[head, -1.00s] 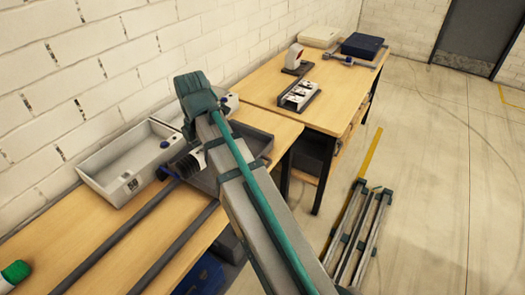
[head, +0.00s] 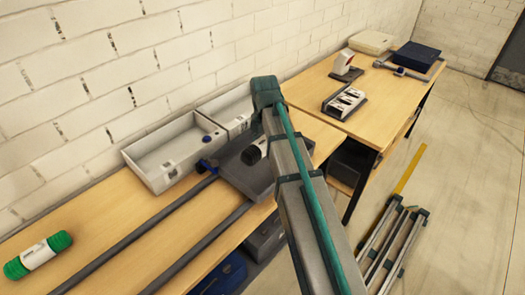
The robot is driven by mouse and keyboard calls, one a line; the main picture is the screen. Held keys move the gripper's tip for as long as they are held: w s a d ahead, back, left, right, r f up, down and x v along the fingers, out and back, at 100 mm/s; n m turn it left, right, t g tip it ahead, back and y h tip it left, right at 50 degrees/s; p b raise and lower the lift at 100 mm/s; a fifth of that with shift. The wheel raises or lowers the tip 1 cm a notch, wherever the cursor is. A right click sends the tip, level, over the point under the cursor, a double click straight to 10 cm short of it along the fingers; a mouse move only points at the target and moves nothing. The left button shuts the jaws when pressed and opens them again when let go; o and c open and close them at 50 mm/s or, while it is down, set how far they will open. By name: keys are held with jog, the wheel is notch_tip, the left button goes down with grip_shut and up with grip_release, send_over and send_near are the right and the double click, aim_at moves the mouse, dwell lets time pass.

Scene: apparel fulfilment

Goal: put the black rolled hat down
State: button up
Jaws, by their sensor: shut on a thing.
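The black rolled hat (head: 250,155) shows as a dark roll end with a pale band, just left of my arm and over the grey tray (head: 233,180). The rest of the roll is hidden behind my arm. I cannot tell whether it touches the tray floor or hangs above it. My gripper is hidden behind my own arm link, so its fingers do not show.
Two pale bins (head: 150,175) stand against the wall, left of and behind the tray. Two dark rails (head: 140,232) run along the table (head: 100,210). A green-ended white roll (head: 40,256) lies at the left. A second table (head: 310,88) holds a scanner and boxes.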

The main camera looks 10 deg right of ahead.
jog(key=w+f, duration=0.1)
jog(key=f, duration=0.1)
jog(key=w+f, duration=0.1)
jog(key=w, duration=0.1)
jog(key=shift+d+f+p, duration=0.1)
jog(key=shift+f+p, duration=0.25)
jog(key=shift+w+f+p, duration=0.15)
jog(key=shift+f, duration=0.8)
jog(key=shift+w+f+p, duration=0.1)
jog(key=shift+f+p, duration=0.05)
jog(key=shift+f, duration=0.8)
jog(key=shift+f, duration=0.15)
jog(key=o, duration=1.2)
notch_tip(320, 180, up, 12)
jog(key=shift+r+b, duration=0.2)
jog(key=shift+b, duration=0.7)
